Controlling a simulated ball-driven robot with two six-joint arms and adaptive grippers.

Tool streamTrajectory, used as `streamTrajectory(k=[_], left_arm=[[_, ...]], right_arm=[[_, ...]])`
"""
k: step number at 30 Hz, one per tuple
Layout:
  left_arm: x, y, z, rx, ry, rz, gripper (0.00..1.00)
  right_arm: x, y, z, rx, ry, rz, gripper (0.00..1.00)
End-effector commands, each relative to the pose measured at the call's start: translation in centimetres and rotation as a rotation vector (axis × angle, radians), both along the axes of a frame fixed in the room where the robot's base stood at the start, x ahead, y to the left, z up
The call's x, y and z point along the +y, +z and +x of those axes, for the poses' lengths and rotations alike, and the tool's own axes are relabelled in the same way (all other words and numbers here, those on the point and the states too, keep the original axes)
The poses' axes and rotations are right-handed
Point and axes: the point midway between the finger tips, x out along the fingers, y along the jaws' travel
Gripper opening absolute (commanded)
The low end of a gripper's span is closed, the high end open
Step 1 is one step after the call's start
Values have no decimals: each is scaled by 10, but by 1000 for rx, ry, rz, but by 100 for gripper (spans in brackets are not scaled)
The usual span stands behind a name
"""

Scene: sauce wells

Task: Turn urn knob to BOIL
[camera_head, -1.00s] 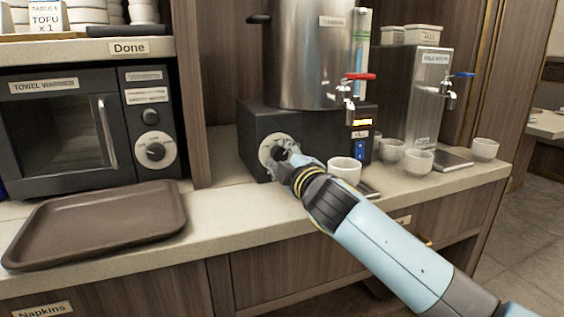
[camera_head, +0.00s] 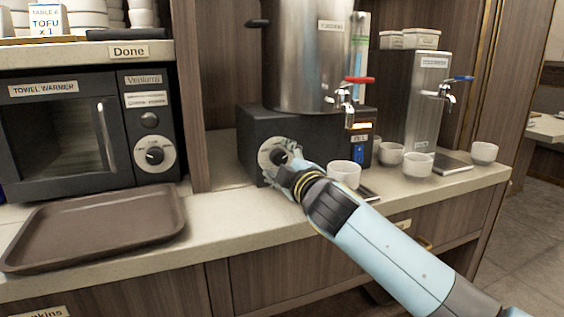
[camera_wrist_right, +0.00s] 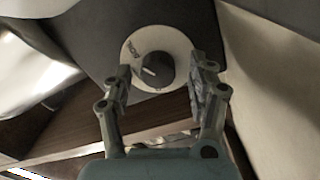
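The urn (camera_head: 308,50) is a tall steel cylinder on a black base (camera_head: 322,132). Its black knob (camera_head: 279,156) sits on a round pale dial (camera_head: 265,153) at the base's front left, partly behind my right gripper (camera_head: 285,170). In the right wrist view the knob (camera_wrist_right: 158,70) shows a white pointer line aimed to the left and slightly up. My right gripper's fingers (camera_wrist_right: 165,72) are open, one on each side of the knob, with gaps showing. My left gripper is not in view.
Several white cups (camera_head: 344,174) stand right of the gripper on the counter (camera_head: 240,215). A red-handled tap (camera_head: 345,95) is above them, and a steel water dispenser (camera_head: 427,100) stands farther right. A brown tray (camera_head: 95,230) and towel warmer (camera_head: 60,130) are at left.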

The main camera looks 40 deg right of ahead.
Motion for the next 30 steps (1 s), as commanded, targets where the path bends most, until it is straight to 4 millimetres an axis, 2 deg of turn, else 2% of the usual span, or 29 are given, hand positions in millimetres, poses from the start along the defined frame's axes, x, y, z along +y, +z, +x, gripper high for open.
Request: streamTrajectory(k=[8,11,21,25,30], left_arm=[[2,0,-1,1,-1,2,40],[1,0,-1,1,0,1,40],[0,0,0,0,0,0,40],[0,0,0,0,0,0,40],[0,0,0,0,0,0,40]], right_arm=[[2,1,-6,-1,1,-1,58],[5,0,-21,0,1,-2,58],[23,0,-93,1,0,0,58],[26,0,-109,0,0,-1,58],[28,0,-117,-1,1,0,58]])
